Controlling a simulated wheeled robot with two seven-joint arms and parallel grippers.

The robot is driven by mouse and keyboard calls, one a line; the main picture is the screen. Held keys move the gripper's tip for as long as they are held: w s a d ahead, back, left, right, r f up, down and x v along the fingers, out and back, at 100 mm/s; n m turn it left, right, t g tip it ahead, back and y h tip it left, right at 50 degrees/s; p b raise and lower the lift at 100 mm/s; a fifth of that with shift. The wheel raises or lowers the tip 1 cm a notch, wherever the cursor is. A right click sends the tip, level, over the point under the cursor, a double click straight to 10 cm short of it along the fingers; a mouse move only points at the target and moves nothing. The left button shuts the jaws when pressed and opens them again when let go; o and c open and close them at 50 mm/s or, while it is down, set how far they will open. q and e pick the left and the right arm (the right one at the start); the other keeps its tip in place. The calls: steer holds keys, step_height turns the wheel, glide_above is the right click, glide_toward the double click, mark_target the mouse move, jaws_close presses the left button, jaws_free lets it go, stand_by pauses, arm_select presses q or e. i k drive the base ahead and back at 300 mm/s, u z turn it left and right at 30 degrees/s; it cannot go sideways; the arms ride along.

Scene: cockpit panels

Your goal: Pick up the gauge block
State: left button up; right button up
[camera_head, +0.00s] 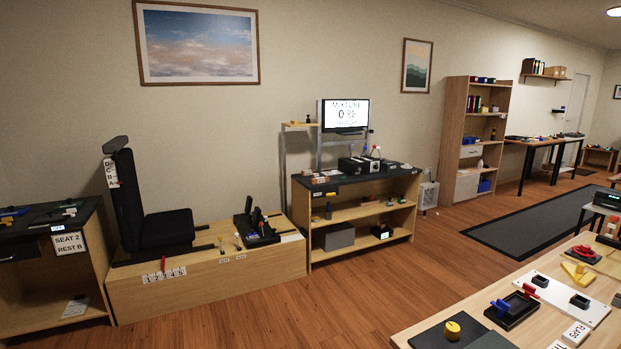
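Neither of my grippers is in the head view. I cannot pick out the gauge block for certain; the small items on the benches are too small to tell. The nearest bench (420,333) at the lower right bears a yellow round piece (452,330) on a dark mat, a black tray (512,309) with blue and red parts, and a white plate (560,293) with small dark blocks. A yellow piece (580,273) lies farther back on this bench.
A wooden platform (205,283) with a black seat (165,230) stands at the left. A shelf unit (350,215) with a monitor (345,115) stands at the middle wall. A side bench (95,240) is at far left. The wooden floor (350,300) between is clear.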

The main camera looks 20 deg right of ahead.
mark_target(321, 180)
steer(key=i, duration=2.6)
steer(key=z, duration=1.65)
steer(key=i, duration=0.95)
steer(key=u, duration=0.9)
